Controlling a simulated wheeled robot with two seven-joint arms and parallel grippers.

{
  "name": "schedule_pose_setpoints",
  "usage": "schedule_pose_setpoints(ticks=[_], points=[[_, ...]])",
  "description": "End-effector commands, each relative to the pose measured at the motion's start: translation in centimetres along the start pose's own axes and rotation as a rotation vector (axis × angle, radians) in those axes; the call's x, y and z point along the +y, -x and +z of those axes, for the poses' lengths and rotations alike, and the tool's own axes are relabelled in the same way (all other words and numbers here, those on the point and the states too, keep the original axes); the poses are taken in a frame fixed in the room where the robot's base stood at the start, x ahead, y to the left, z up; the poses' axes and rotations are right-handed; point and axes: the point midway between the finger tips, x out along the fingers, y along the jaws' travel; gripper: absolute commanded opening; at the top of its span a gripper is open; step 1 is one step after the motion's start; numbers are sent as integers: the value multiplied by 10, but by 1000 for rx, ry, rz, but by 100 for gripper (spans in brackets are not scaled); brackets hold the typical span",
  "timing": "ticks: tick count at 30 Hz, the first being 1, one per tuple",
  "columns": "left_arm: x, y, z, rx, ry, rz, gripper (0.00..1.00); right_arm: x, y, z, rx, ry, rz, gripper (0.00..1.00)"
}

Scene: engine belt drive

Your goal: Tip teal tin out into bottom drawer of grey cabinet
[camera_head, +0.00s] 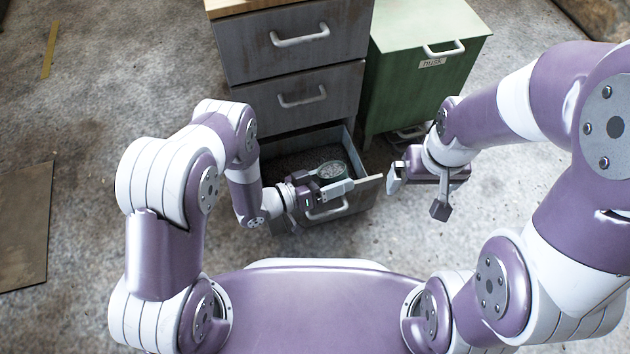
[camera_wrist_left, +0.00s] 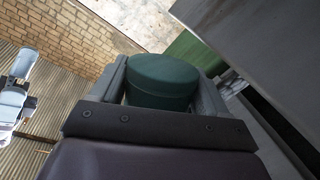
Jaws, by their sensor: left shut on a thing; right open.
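The teal tin (camera_head: 333,170) is held by my left gripper (camera_head: 328,181) over the open bottom drawer (camera_head: 358,160) of the grey cabinet (camera_head: 292,62). In the head view the tin's round top shows pale contents. In the left wrist view the tin (camera_wrist_left: 162,82) sits between the two fingers (camera_wrist_left: 162,95), and its smooth dark teal side faces me. The drawer is pulled out, and its bottom looks dark; the arm hides part of it. My right gripper (camera_head: 418,192) is open and empty, to the right of the drawer.
The cabinet's two upper drawers (camera_head: 303,97) are shut. A green bin (camera_head: 413,85) with a label stands right beside the cabinet. A flat brown board (camera_head: 25,225) lies on the floor at left. The floor between is clear.

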Motion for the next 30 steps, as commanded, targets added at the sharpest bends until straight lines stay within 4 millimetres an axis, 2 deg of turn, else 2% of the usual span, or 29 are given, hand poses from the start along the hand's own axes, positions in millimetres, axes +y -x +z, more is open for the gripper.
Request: schedule_pose_setpoints(ticks=[30], points=[[-6, 1, -9, 5, 99, 12, 34, 0, -4, 0, 0, 0, 0, 100]])
